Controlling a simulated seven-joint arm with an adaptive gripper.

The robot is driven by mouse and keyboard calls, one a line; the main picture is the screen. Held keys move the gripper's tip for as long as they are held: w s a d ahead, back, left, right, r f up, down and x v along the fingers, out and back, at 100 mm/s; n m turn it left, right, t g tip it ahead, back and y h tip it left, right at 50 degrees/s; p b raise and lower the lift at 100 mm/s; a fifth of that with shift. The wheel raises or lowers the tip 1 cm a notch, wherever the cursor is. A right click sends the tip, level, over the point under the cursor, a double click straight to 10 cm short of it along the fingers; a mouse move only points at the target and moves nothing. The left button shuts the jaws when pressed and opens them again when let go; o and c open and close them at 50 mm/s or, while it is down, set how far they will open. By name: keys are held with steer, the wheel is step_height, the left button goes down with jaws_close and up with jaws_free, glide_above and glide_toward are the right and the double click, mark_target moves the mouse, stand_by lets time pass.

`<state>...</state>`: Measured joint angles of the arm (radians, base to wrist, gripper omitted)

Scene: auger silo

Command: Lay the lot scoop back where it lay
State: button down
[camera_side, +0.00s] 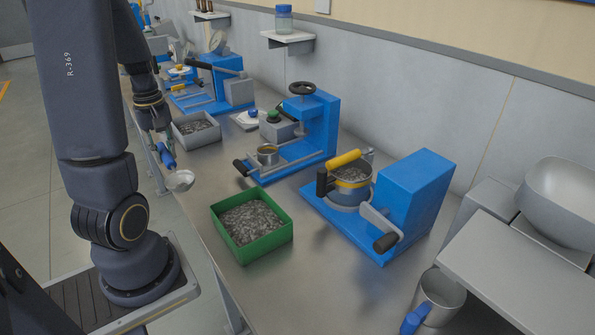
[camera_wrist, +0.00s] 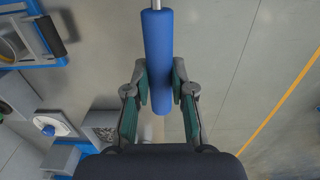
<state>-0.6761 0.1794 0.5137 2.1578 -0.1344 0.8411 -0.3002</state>
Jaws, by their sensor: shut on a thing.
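The lot scoop (camera_side: 179,181) has a round metallic bowl and a blue handle. My gripper (camera_side: 158,140) is shut on the handle and holds the scoop in the air by the near long edge of the bench, bowl pointing down in the side view. In the wrist view the blue handle (camera_wrist: 158,48) sits between both fingers of my gripper (camera_wrist: 160,85), with its metal shaft leaving the top of the picture. The bowl is out of the wrist view. The bare floor shows beneath the handle there.
The bench (camera_side: 300,265) holds a grey tray of granules (camera_side: 192,141), a green tray of granules (camera_side: 240,255) and blue machines, one with a handwheel (camera_side: 302,88), one with a pot and crank (camera_side: 418,195). A blue-handled metal cup (camera_side: 440,297) stands front right. Bench between trays is clear.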

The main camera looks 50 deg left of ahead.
steer(key=w+a+f, duration=0.3)
steer(key=w+a, duration=0.2)
glide_above(196, 173)
step_height(196, 173, down, 6)
steer(key=shift+s+d+f, duration=0.1)
steer(key=shift+f, duration=1.8)
steer(key=c, duration=1)
jaws_free()
